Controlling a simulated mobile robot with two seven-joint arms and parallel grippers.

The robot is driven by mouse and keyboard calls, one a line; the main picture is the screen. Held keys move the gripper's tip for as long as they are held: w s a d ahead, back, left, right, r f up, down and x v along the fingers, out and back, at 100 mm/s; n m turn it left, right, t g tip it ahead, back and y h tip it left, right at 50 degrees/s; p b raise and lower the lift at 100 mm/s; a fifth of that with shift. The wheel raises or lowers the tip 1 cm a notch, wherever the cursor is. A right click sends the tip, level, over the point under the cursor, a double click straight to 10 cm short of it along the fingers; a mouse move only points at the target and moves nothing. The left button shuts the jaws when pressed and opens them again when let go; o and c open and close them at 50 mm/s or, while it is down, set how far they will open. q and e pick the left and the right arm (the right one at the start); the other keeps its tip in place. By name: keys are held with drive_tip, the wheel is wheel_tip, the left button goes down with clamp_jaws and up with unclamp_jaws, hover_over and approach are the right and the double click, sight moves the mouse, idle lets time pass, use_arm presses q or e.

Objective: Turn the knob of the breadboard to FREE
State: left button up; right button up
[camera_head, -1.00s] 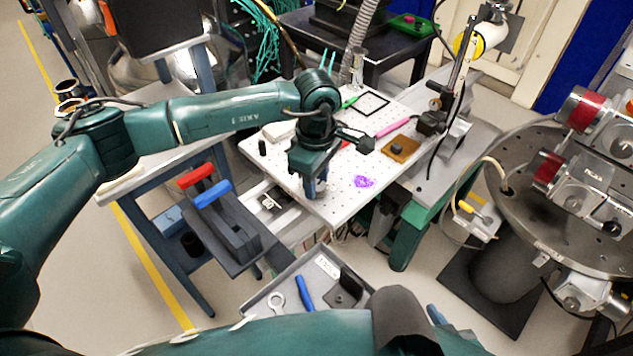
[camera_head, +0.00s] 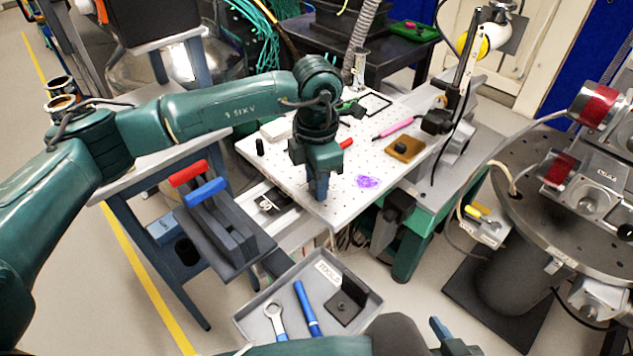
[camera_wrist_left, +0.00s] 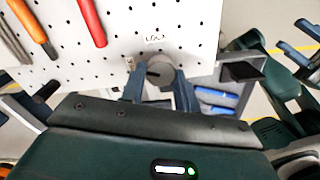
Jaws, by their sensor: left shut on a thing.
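The breadboard (camera_head: 341,207) is the white perforated plate on the bench in the head view; its underlying holes also show in the wrist view (camera_wrist_left: 140,20). The round grey knob (camera_wrist_left: 160,73) sits at the board's near edge, with a dark mark on its face. Small lettering (camera_wrist_left: 154,37) is beside it, too small to read surely. My left gripper (camera_head: 319,194) points down at the board's near corner; its blue fingers are shut on the knob, one on each side. The gripper hides the knob in the head view. My right gripper (camera_head: 440,328) barely shows at the bottom edge.
On the board lie a pink pen (camera_head: 394,128), a brown block (camera_head: 404,148) and a purple patch (camera_head: 368,181). A grey tools tray (camera_head: 262,312) with a wrench and a blue-handled tool is below. Red and blue handles (camera_head: 205,192) stand at left.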

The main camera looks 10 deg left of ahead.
use_arm(q)
drive_tip(key=n, duration=0.3)
drive_tip(key=shift+b, duration=0.4)
drive_tip(key=shift+n, duration=0.5)
use_arm(e)
drive_tip(key=shift+s+d+t, duration=0.15)
drive_tip(key=shift+d+t, duration=0.05)
drive_tip(key=shift+t, duration=0.1)
use_arm(q)
drive_tip(key=shift+n, duration=0.3)
drive_tip(key=o, duration=1)
wheel_tip(320, 180, up, 13)
drive_tip(key=shift+r, duration=0.15)
